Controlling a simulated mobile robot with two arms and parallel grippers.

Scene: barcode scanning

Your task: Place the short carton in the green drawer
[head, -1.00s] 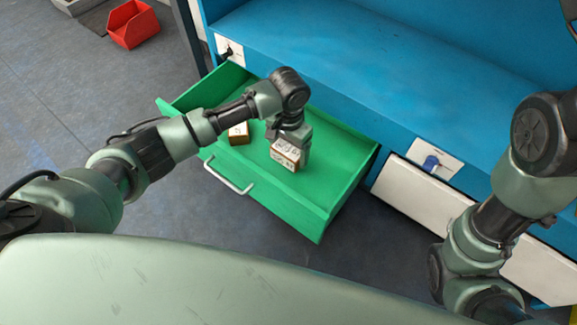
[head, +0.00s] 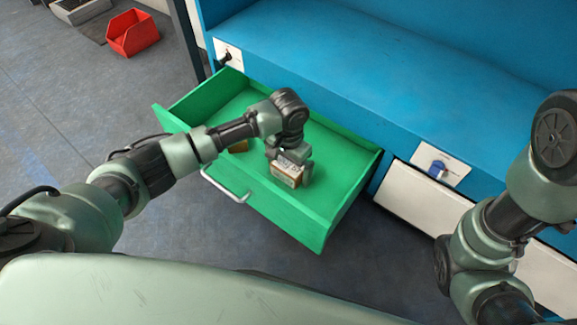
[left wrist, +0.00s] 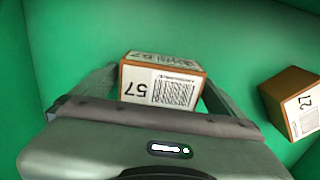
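The green drawer (head: 325,225) is pulled open below the blue bench. A brown carton with a white label (head: 286,174) is between the fingers of my left gripper (head: 290,164), low inside the drawer. In the left wrist view this carton (left wrist: 160,86) has a barcode and "57" on its label, and the gripper fingers (left wrist: 162,82) lie against its two sides. Whether its underside touches the drawer floor cannot be told. A second brown carton (head: 239,146) stands in the drawer, mostly hidden by my left arm; the left wrist view shows it (left wrist: 290,100) labelled "27". My right gripper is out of view.
The blue bench (head: 330,70) stands behind the drawer. A closed white drawer (head: 425,205) with a blue-handled latch (head: 436,169) is to the right. A red bin (head: 133,33) sits on the floor at the far left. The drawer's right part is free.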

